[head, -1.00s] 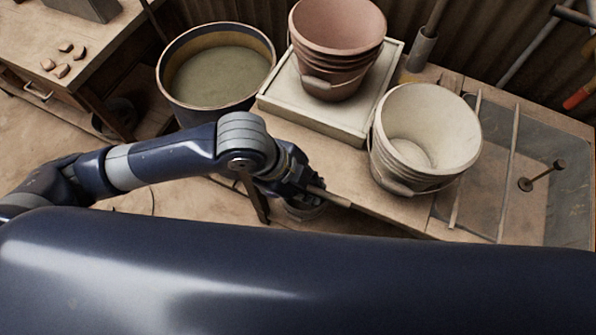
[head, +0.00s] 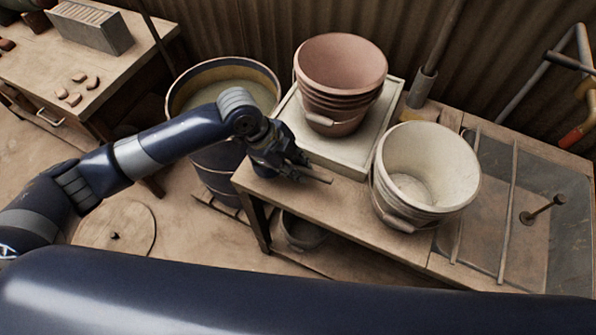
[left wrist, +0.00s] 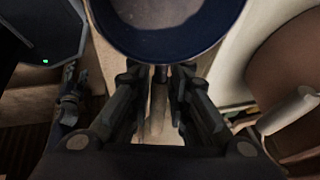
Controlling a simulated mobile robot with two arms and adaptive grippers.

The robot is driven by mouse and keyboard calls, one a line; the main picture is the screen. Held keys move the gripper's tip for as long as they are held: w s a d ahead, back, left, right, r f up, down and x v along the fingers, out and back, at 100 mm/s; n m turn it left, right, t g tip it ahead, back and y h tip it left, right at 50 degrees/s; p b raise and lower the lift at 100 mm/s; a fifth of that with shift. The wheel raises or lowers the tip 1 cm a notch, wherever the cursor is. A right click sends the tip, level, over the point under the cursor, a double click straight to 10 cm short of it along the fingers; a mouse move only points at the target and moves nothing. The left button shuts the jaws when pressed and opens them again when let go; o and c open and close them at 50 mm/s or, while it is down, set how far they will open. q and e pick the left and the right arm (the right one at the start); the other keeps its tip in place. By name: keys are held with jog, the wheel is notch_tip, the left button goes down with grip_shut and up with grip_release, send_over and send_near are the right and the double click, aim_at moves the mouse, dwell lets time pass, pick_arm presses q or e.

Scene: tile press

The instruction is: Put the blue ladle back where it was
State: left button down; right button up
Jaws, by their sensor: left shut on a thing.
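My left gripper (head: 298,168) is shut on a pale stick-like handle (head: 318,179), above the left end of the bench, in front of the pale tray. In the left wrist view, my left gripper (left wrist: 160,90) has the handle (left wrist: 157,112) between its fingers. A round bowl with a dark blue rim (left wrist: 165,47) shows just beyond the fingertips at the top. It appears to be the bowl of the blue ladle, cut off by the frame. In the head view the ladle's bowl cannot be made out behind the gripper. My right gripper is not in view.
A dark blue barrel (head: 215,170) of murky liquid stands left of the bench (head: 340,212). Stacked terracotta buckets (head: 340,85) stand on the pale tray (head: 350,160). A white bucket (head: 428,175) stands to the right. A grey bucket (head: 303,234) sits under the bench.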

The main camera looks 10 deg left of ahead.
pick_arm(q)
jog(key=shift+f, duration=1.65)
jog(key=shift+f, duration=0.1)
jog(key=c, duration=1.5)
grip_release()
jog(key=shift+s, duration=0.1)
jog(key=v, duration=1.2)
